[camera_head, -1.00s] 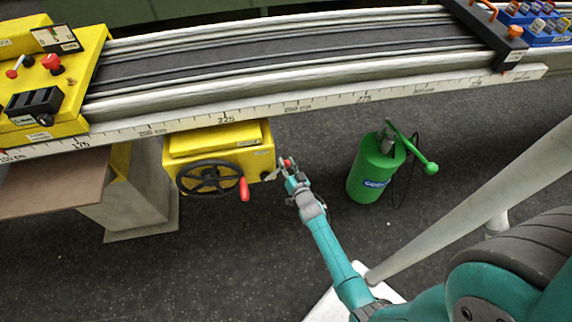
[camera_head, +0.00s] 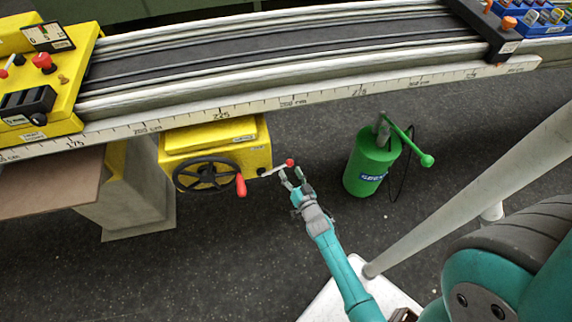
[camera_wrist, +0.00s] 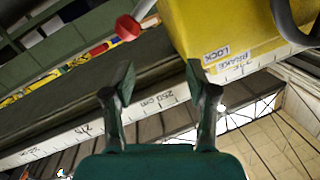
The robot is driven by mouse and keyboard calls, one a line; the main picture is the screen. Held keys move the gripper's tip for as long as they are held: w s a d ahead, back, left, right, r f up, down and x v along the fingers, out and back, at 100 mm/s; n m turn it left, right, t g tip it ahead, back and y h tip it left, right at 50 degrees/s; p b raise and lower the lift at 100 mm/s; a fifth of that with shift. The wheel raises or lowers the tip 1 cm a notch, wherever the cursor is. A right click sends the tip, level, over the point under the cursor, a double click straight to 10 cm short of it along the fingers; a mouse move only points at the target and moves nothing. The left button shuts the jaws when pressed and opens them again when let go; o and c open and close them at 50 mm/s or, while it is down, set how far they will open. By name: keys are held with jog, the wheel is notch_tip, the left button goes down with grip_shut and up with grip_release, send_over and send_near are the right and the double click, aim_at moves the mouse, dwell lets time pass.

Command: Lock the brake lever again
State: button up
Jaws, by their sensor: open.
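The brake lever is a thin metal rod with a red ball knob (camera_head: 290,162), on the right side of the yellow winch box (camera_head: 215,140). In the head view it points right and slightly up. In the wrist view the knob (camera_wrist: 127,27) is at the top left, beyond my fingertips, and part of the rod is cut off. LOCK and BRAKE labels (camera_wrist: 228,57) show on the yellow box there. My gripper (camera_head: 291,172) is open and empty, just below the knob; the wrist view shows clear space between the fingers (camera_wrist: 160,82).
A black handwheel (camera_head: 207,175) with a red handle is on the box front. A green canister (camera_head: 370,165) with a pump arm stands on the floor to the right. The boom with its ruler strip (camera_head: 300,100) runs above. Dark floor below the box is clear.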

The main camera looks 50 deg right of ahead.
jog(key=v, duration=0.4)
jog(key=shift+s+a, duration=0.1)
jog(key=shift+s, duration=0.05)
dwell(0.4)
